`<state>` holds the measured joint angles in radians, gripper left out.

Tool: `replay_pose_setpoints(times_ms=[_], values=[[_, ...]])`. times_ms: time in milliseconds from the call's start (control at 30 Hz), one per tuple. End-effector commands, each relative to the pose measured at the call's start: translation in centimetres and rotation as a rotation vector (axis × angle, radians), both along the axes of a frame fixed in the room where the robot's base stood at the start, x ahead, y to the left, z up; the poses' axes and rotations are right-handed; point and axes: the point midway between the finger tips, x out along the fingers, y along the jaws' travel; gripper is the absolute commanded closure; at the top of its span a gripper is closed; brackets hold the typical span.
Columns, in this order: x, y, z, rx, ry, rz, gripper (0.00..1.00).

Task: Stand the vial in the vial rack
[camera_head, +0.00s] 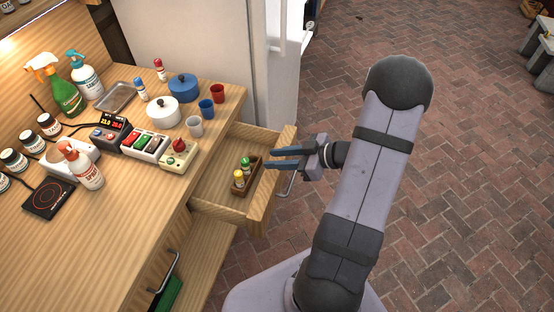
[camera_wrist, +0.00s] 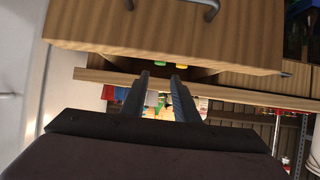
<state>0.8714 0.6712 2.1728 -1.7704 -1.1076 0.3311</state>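A small brown vial rack (camera_head: 240,188) stands inside the open drawer (camera_head: 215,184). A yellow-capped vial (camera_head: 239,177) and a green-capped vial (camera_head: 246,164) are upright at the rack. In the wrist view only bits of the green (camera_wrist: 181,67) and yellow (camera_wrist: 159,64) caps show past the drawer front. A blue-capped vial (camera_head: 140,90) and a red-capped vial (camera_head: 160,70) stand on the counter near the pots. My gripper (camera_head: 271,158) is at the drawer's front edge, right of the rack. Its two fingers (camera_wrist: 160,74) are apart with nothing between them.
The drawer front (camera_head: 268,187) rises between the floor side and the rack. A white pot (camera_head: 162,111), a blue pot (camera_head: 183,87), several cups (camera_head: 207,108) and a box with a red knob (camera_head: 179,156) stand near the counter's edge. The lower left of the counter is clear.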

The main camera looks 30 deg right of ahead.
Motion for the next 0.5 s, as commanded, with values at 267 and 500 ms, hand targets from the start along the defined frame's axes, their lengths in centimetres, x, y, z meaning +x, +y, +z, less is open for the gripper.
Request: replay_pose_setpoints(times_ms=[267,500], values=[[2.3,-1.0,0.0,-0.113,0.017,-0.083,0.72],[5.5,-3.4,0.8,-0.346,0.098,-0.313,0.72]])
